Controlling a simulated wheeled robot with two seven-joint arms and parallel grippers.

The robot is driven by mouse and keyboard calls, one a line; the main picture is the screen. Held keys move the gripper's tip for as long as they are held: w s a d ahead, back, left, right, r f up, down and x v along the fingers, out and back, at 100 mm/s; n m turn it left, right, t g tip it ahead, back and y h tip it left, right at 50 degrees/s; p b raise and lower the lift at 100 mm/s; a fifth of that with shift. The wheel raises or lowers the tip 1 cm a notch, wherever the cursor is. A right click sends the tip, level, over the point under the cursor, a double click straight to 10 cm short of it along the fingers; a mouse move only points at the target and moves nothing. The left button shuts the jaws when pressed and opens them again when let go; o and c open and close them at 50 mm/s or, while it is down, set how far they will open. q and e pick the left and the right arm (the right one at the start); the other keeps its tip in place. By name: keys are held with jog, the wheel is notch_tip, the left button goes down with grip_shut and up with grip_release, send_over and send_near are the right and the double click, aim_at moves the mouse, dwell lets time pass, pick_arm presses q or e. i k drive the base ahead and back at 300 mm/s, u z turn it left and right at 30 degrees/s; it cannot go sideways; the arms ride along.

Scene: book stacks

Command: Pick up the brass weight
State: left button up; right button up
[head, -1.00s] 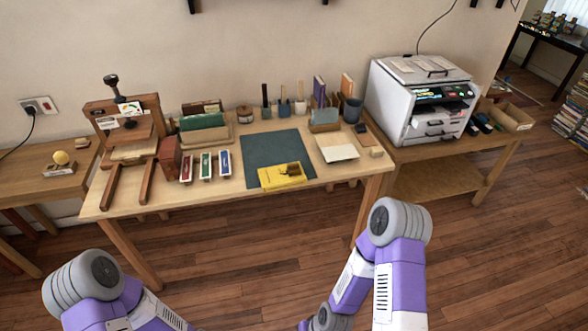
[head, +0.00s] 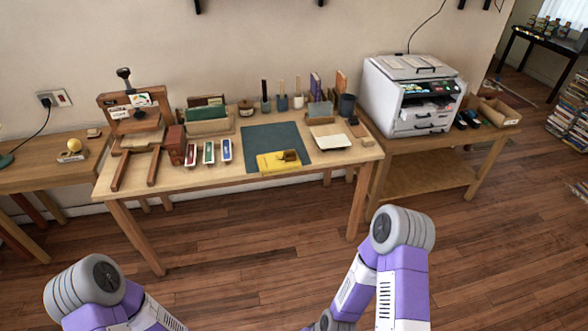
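A small dark brass-brown object (head: 290,156), which looks like the brass weight, sits on the right part of a yellow book (head: 268,164). The book lies flat at the front edge of a dark green mat (head: 268,137) on the wooden table (head: 215,177). The object is too small to make out its exact shape. Only purple and grey links of my two arms show, low in the head view and in front of the table. Neither gripper is in view.
A wooden press (head: 137,119) stands at the table's left end. Three small coloured boxes, including a green one (head: 209,152), lie left of the mat. A cream pad (head: 331,141) lies right of it. A white printer (head: 412,95) stands on the right table. Floor before the table is clear.

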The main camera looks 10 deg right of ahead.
aim_at(289, 156)
jog(key=u, duration=0.95)
jog(key=i, duration=0.95)
jog(key=z, duration=0.3)
